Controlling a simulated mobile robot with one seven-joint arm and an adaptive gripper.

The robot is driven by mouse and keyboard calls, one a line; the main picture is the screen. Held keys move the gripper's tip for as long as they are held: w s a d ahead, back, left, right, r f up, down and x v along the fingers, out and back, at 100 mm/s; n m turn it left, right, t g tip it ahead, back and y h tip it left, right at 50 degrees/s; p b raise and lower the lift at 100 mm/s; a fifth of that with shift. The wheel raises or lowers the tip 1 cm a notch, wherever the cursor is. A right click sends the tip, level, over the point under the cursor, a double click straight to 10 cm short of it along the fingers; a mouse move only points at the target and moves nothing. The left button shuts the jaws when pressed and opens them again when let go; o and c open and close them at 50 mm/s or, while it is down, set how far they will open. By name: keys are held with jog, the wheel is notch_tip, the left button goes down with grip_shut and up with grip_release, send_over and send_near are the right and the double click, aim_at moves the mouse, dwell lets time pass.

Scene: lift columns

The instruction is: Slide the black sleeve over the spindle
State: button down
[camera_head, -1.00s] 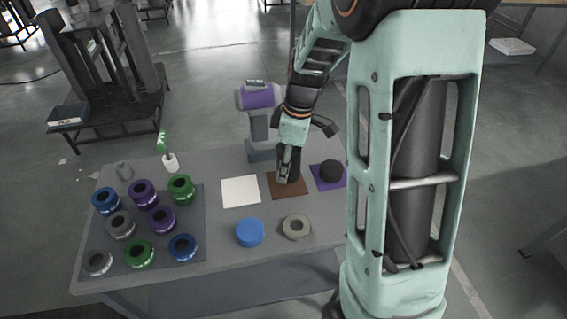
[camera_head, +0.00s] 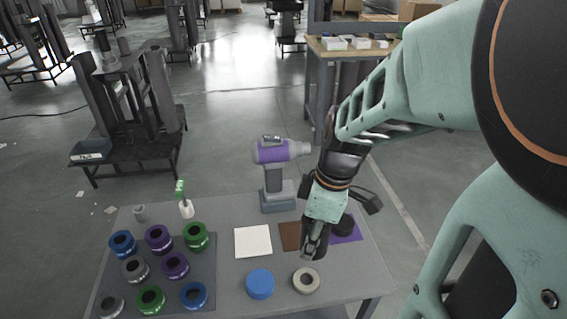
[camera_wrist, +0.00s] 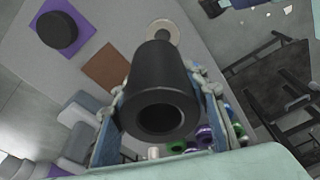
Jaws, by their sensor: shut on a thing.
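The black sleeve (camera_wrist: 165,85), a hollow cylinder, fills the middle of the wrist view with its open end towards the camera. My gripper (camera_wrist: 160,115) is shut on it, one finger on each side. In the head view my gripper (camera_head: 313,242) is above the table by the brown square (camera_head: 290,236), and the sleeve is hard to make out there. The brown square in the wrist view (camera_wrist: 106,65) looks bare. A dark rig with upright columns (camera_head: 103,75) stands on the floor at the back left; I cannot tell which post is the spindle.
On the table are a black disc (camera_head: 343,224) on a purple square, a white square (camera_head: 253,242), a blue disc (camera_head: 260,284), a grey ring (camera_head: 306,281), several coloured rings and a purple-grey power tool (camera_head: 275,172). Floor lies between table and rig.

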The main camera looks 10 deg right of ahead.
notch_tip(320, 180, up, 6)
jog(key=p, duration=0.4)
dwell(0.3)
jog(key=shift+s, duration=0.1)
